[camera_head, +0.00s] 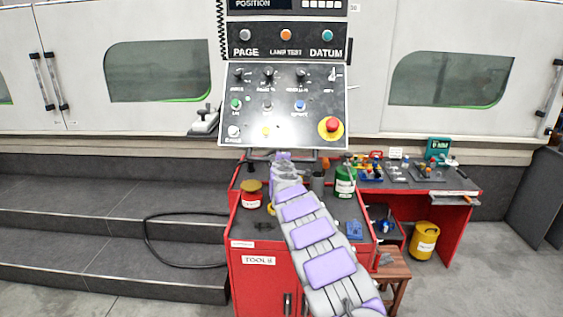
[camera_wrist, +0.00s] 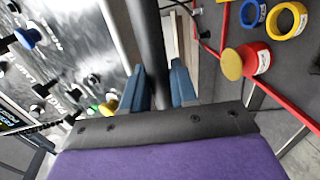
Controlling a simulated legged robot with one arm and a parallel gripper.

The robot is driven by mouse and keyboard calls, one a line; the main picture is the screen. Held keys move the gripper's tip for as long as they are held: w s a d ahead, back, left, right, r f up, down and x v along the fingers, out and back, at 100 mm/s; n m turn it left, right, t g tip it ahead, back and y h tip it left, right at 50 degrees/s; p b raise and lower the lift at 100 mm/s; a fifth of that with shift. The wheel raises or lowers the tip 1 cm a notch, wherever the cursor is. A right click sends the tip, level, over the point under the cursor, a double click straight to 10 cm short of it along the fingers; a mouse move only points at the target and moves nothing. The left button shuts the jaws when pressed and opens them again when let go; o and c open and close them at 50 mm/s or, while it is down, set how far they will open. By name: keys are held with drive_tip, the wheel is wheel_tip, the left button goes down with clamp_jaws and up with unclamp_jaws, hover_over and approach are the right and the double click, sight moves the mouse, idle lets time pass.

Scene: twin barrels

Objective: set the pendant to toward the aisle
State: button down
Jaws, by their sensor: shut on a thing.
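The pendant (camera_head: 282,103) is a grey control panel with knobs, coloured buttons and a red stop button, facing me in the head view. Its face (camera_wrist: 75,45) shows at a slant on the left of the wrist view. A dark handle bar (camera_head: 256,155) runs along its lower edge. My gripper (camera_wrist: 158,88) has its two blue fingers on either side of this bar (camera_wrist: 150,40) and is shut on it. In the head view my gripper (camera_head: 283,156) sits just below the panel, its fingers too small to make out.
A red-edged bench (camera_head: 450,182) and yellow can (camera_head: 423,242) are on the right. Dark steps (camera_head: 90,235) and a loose hose (camera_head: 148,240) are left.

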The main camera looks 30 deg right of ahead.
drive_tip(key=shift+s+d+f, duration=0.1)
drive_tip(key=shift+s+d, duration=0.1)
drive_tip(key=shift+d, duration=0.15)
drive_tip(key=c, duration=1.2)
unclamp_jaws()
drive_tip(key=shift+w+d+f, duration=0.1)
drive_tip(key=shift+w+f, duration=0.05)
drive_tip(key=shift+o, duration=0.9)
drive_tip(key=shift+w+d+f, duration=0.1)
drive_tip(key=shift+w+d, duration=0.1)
drive_tip(key=shift+d, duration=0.25)
drive_tip(key=shift+s+a+r, duration=0.15)
drive_tip(key=shift+a+r, duration=0.1)
drive_tip(key=shift+a, duration=0.35)
drive_tip(key=shift+s+a+r, duration=0.15)
drive_tip(key=shift+a+r, duration=0.1)
drive_tip(key=shift+a, duration=0.3)
drive_tip(key=d+b+v, duration=0.1)
drive_tip(key=b+v, duration=0.3)
drive_tip(key=v, duration=1.1)
drive_tip(key=shift+s+f+b, duration=0.2)
drive_tip(key=shift+s+b, duration=0.1)
drive_tip(key=shift+s, duration=0.25)
